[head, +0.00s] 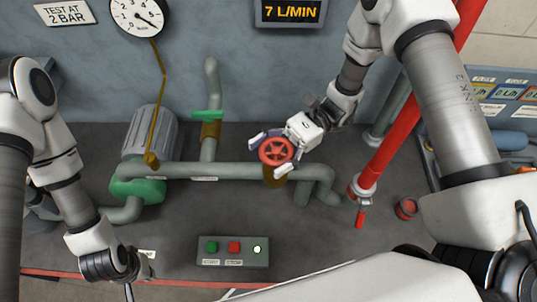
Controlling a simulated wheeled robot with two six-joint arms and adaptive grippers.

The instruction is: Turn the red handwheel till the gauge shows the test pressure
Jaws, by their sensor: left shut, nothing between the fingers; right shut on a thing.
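The red handwheel (276,151) sits on a brass valve on the green pipe, right of centre. My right gripper (272,153) is shut on the handwheel, with its fingers at opposite sides of the rim. The round white gauge (137,14) is at the top left, partly cut by the frame edge. Its needle points to the lower right; the exact reading is too small to tell. A sign (64,13) beside it reads "TEST AT 2 BAR". My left gripper (130,290) is low at the left, away from the valve, shut and empty, its tips partly cut off.
A display (290,11) reads "7 L/MIN". A grey motor with a green pump (137,188) stands left. A green-handled valve (208,116) is on the upright pipe. A button box (233,250) with a lit lamp lies in front. A red pipe (385,150) rises at right.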

